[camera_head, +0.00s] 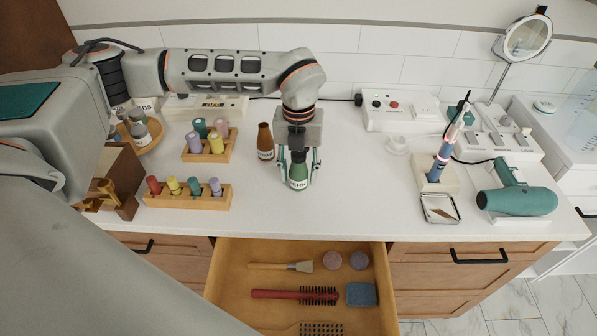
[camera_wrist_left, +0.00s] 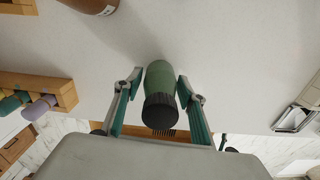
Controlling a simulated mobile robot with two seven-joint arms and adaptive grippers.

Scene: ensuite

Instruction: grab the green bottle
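The green bottle (camera_head: 298,177), with a dark cap and a pale label, stands upright on the white counter near its front edge. My left gripper (camera_head: 299,168) points down over it, one finger on each side. In the left wrist view the bottle (camera_wrist_left: 160,82) sits between the two teal-padded fingers (camera_wrist_left: 159,90). Narrow gaps show on both sides, so the gripper looks open around the bottle and not closed on it. The gripper partly hides the bottle's top in the head view. My right gripper is not in view.
A brown bottle (camera_head: 265,142) stands just left of the green one. Wooden peg racks (camera_head: 187,199) are further left. An open drawer (camera_head: 233,262) with brushes lies below the front edge. A hair dryer (camera_head: 522,201) and mirror (camera_head: 527,37) are at right.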

